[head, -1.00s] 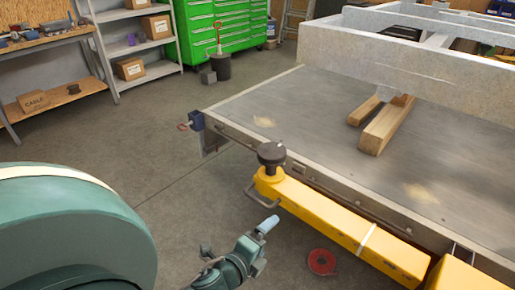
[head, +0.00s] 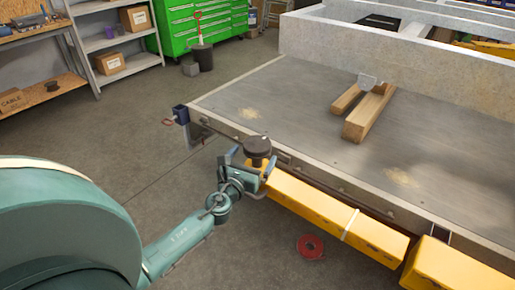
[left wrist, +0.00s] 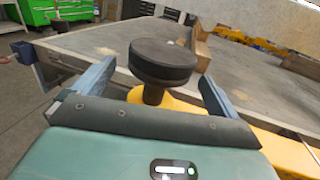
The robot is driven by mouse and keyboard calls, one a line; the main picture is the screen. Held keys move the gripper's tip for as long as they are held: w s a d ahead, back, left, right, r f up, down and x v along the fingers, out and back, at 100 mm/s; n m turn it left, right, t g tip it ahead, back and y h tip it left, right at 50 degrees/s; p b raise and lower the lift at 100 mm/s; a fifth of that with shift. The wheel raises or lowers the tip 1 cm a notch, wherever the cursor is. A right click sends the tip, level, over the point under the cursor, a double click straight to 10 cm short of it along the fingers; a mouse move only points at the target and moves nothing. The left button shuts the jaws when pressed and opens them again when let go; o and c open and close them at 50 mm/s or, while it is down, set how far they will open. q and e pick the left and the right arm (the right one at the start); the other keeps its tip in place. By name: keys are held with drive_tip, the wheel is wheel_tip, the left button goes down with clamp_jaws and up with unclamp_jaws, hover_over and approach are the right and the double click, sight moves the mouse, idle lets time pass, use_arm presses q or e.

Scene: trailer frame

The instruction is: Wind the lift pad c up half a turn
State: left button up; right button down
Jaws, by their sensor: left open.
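The lift pad c (head: 257,146) is a dark round disc on a short stem, at the near end of a yellow lift arm (head: 305,203) beside the trailer deck. My left gripper (head: 250,160) is at the pad, open. In the left wrist view, the pad (left wrist: 163,62) is between the two blue-grey fingers, with gaps on both sides. Its stem (left wrist: 153,94) goes down to the yellow arm. Neither finger appears to touch the pad. My right gripper is not in view.
The grey trailer deck (head: 285,95) lies just behind the pad, its edge close to my gripper. Wooden blocks (head: 369,113) lie on the deck. A red ring (head: 310,246) lies on the floor.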

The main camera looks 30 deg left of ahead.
use_arm(q)
drive_tip(key=shift+w+a, duration=0.15)
drive_tip(key=shift+w, duration=0.9)
drive_tip(key=shift+w+a, duration=0.15)
drive_tip(key=shift+w, duration=0.85)
drive_tip(key=c, duration=1)
